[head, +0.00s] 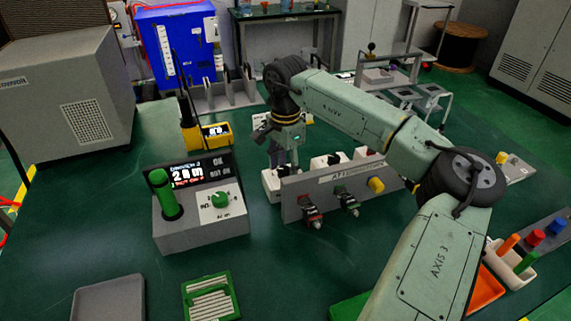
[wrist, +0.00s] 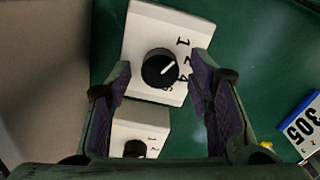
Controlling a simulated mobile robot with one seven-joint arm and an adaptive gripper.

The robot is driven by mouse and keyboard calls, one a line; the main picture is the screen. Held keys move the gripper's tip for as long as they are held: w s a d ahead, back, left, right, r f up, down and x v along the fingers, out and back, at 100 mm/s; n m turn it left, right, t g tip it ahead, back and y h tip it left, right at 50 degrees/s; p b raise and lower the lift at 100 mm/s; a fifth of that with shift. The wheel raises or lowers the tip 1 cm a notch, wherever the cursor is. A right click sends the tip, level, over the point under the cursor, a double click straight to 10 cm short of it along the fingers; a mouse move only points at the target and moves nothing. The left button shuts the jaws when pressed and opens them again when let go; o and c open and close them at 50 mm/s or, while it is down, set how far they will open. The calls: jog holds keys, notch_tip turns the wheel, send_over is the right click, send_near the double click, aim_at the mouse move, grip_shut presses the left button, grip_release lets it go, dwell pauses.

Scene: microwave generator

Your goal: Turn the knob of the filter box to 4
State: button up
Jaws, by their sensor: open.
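A white box (wrist: 148,25) with a round black knob (wrist: 158,69) lies between my open fingers in the wrist view. Its face reads 1, 2, 4 and a last mark that is partly hidden. The knob's white line points up and right, nearest the 1. My gripper (wrist: 161,80) is open, with a purple-lined finger on either side of the knob and clear gaps to it. In the head view my gripper (head: 278,155) points down over a white box (head: 272,183) behind the grey front panel; its fingertips are hard to make out.
A second white box (wrist: 140,121) with a black knob stands close by. The grey panel (head: 335,187) with connectors and a yellow knob stands in front. A console (head: 201,232) with a green handle and dial is at left.

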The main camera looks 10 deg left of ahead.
jog(key=shift+c, duration=0.4)
grip_shut()
jog(key=shift+m, duration=0.3)
jog(key=m+b, duration=0.2)
jog(key=shift+f+m, duration=0.1)
jog(key=shift+m, duration=0.3)
jog(key=m+b, duration=0.2)
jog(key=m, duration=0.2)
jog(key=shift+d+m, duration=0.1)
jog(key=shift+m, duration=0.2)
jog(key=m+b, duration=0.2)
jog(key=m, duration=0.2)
jog(key=shift+s, duration=0.15)
jog(key=shift+m+b, duration=0.5)
jog(key=shift+m, duration=1.4)
